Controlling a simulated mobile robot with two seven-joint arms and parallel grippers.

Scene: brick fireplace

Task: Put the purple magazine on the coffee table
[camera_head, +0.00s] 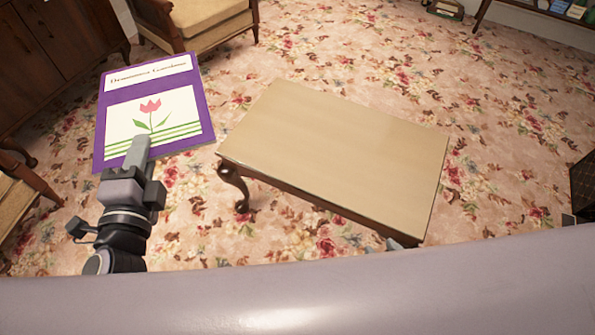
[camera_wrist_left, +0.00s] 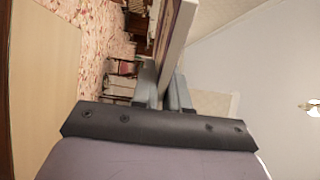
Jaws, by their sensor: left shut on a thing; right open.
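The purple magazine (camera_head: 202,97) has a white title strip and a picture of a pink tulip. My left gripper (camera_head: 140,146) is shut on its near edge and holds it up, left of the coffee table. In the left wrist view the magazine (camera_wrist_left: 176,38) shows edge-on between the fingers (camera_wrist_left: 162,88). The coffee table (camera_head: 335,150) has a bare tan top and dark carved legs. Only a small grey tip of my right gripper (camera_head: 402,243) shows at the table's near edge; the rest is hidden.
A tan armchair (camera_head: 200,20) stands at the back left, a dark wooden cabinet (camera_head: 60,40) at the far left. Another seat (camera_head: 20,205) is at the left edge. Floral carpet (camera_head: 500,150) is open right of the table. A dark box-like object (camera_head: 583,185) stands at the right edge.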

